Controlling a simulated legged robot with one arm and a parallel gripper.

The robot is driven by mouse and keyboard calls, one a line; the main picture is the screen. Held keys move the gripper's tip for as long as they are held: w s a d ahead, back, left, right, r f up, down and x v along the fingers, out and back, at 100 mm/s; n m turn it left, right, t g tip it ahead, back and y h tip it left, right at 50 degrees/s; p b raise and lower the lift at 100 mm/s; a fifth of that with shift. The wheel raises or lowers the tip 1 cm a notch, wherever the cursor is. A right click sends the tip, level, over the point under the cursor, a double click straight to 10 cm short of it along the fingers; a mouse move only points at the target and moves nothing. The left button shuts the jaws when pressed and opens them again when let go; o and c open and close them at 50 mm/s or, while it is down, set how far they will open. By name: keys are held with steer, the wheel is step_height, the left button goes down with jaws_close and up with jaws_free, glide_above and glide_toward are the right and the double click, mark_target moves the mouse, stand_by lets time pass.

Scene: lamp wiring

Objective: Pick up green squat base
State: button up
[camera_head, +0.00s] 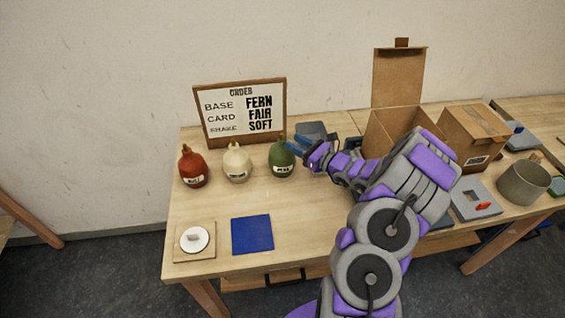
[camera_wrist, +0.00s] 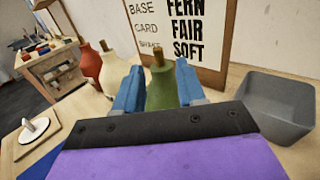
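The green squat base (camera_head: 282,160) stands upright on the table, right of the cream and red ones, with a dark neck and a pale label. My gripper (camera_head: 298,145) is just right of it at neck height in the head view. In the wrist view the green base (camera_wrist: 161,88) shows between the two blue fingers of my gripper (camera_wrist: 158,75), which are spread apart. The fingers hide the sides of the base, and I cannot tell whether they touch it.
The cream base (camera_head: 237,163) and red base (camera_head: 193,167) stand to the left. An order board (camera_head: 240,110) stands behind. A grey bin (camera_wrist: 280,105) is close on the right. A blue mat (camera_head: 252,235) and a white disc (camera_head: 194,239) lie in front. An open cardboard box (camera_head: 380,133) stands right.

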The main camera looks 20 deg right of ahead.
mark_target(282, 139)
steer(key=x, duration=0.2)
steer(key=b+x, duration=0.1)
steer(key=x, duration=0.2)
steer(key=shift+w+a+f, duration=0.15)
steer(key=shift+f, duration=0.1)
steer(key=shift+w+a+r, duration=0.1)
steer(key=shift+w+a, duration=0.05)
steer(key=shift+w, duration=0.35)
jaws_close()
